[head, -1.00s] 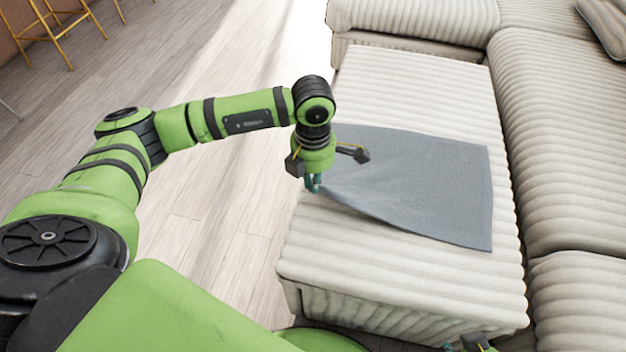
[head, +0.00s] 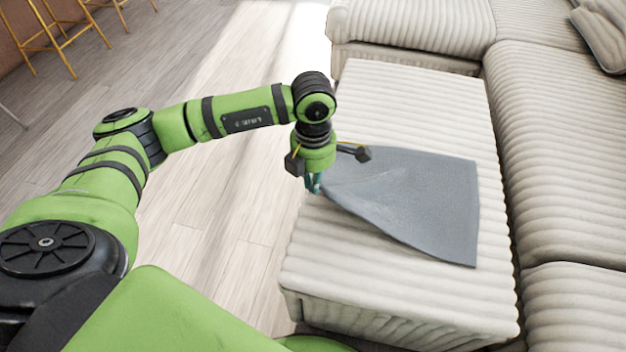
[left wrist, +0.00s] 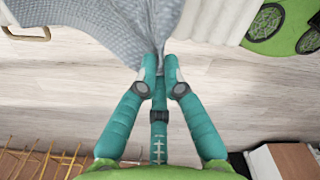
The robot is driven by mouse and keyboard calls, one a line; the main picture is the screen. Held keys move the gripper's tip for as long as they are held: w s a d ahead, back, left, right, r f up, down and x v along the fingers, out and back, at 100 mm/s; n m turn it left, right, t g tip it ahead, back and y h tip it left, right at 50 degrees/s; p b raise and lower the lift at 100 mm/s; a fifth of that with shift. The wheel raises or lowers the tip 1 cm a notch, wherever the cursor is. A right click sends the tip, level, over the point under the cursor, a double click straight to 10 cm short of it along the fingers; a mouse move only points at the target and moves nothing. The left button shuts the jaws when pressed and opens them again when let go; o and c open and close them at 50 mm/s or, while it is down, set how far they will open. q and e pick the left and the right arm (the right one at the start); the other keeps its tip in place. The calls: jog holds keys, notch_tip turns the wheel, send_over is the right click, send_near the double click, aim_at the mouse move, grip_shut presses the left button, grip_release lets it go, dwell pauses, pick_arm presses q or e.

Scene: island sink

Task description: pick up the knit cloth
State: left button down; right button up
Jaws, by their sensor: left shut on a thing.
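The knit cloth (head: 425,195) is grey and lies spread over the ribbed cream ottoman (head: 400,310) in the head view. Its near left part is drawn up to a point at my left gripper (head: 314,184). In the left wrist view the left gripper (left wrist: 160,68) has its teal fingers shut on the gathered edge of the cloth (left wrist: 110,35). The rest of the cloth slopes away to the right and rests on the ottoman. My right gripper does not show in the head view now.
A cream ribbed sofa (head: 560,140) runs along the right and back of the ottoman. Pale wood floor (head: 215,190) lies open to the left. Gold-legged stools (head: 65,30) stand at the far left.

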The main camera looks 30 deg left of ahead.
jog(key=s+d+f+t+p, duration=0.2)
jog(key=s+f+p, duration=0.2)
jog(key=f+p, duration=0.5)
pick_arm(q)
notch_tip(320, 180, up, 43)
jog(key=p, duration=1.9)
jog(key=shift+r, duration=0.2)
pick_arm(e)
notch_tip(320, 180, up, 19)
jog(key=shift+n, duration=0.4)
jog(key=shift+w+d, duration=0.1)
